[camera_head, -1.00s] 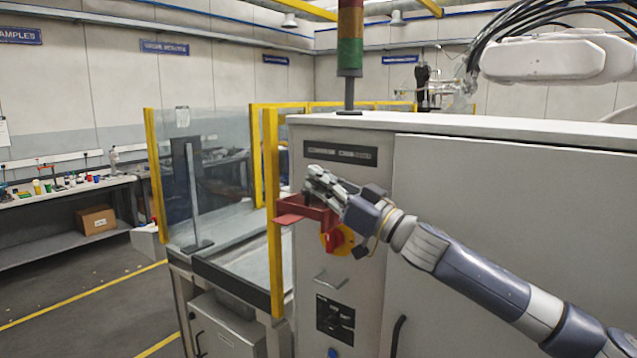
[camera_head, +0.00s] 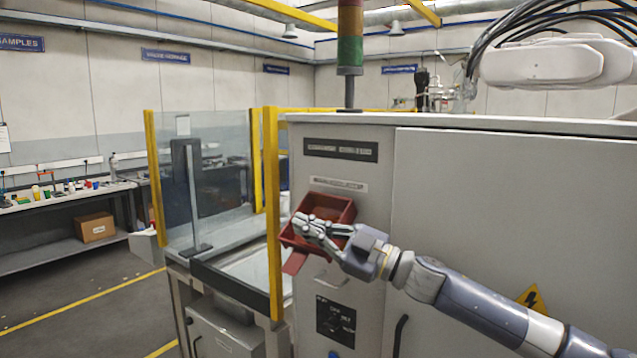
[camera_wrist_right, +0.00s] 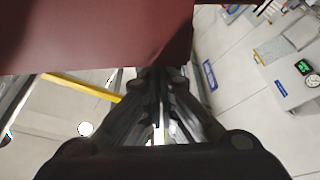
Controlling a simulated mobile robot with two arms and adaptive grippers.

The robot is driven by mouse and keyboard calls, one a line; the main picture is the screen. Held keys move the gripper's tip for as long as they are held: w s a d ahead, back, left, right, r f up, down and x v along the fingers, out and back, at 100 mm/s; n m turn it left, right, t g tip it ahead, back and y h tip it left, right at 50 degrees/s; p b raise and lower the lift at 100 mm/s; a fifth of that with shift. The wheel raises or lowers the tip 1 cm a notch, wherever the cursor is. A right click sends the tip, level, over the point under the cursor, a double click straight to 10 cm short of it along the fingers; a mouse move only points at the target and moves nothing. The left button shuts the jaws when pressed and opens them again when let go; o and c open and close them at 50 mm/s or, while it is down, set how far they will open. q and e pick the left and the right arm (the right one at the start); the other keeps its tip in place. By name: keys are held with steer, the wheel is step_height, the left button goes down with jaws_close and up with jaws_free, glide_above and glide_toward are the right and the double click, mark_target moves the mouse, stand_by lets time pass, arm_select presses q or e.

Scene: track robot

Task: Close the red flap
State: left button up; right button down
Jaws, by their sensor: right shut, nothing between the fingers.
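The red flap (camera_head: 340,208) is a box-shaped cover on the front of the grey cabinet. It is tilted, its hollow inside shows, and a red tab (camera_head: 295,262) points down at its lower left. My right gripper (camera_head: 308,224) is shut and empty, in front of the flap and hiding part of it; I cannot tell whether they touch. In the right wrist view the flap (camera_wrist_right: 80,35) fills the top left as a dark red surface, close to the shut fingers (camera_wrist_right: 158,85). My left gripper is not in view.
The grey cabinet (camera_head: 480,210) stands ahead. A yellow post (camera_head: 272,210) rises just left of the flap. A black control panel (camera_head: 335,320) and a black handle (camera_head: 398,335) are below. A glass guard (camera_head: 225,190) stands at left. The floor at lower left is clear.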

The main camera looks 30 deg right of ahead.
step_height(320, 180, down, 8)
steer(key=d+n+g+b, duration=0.1)
steer(key=d+n+g, duration=0.1)
steer(key=n, duration=0.3)
steer(key=shift+w+n+y+b, duration=0.3)
steer(key=shift+w+b, duration=0.05)
steer(key=shift+w, duration=0.05)
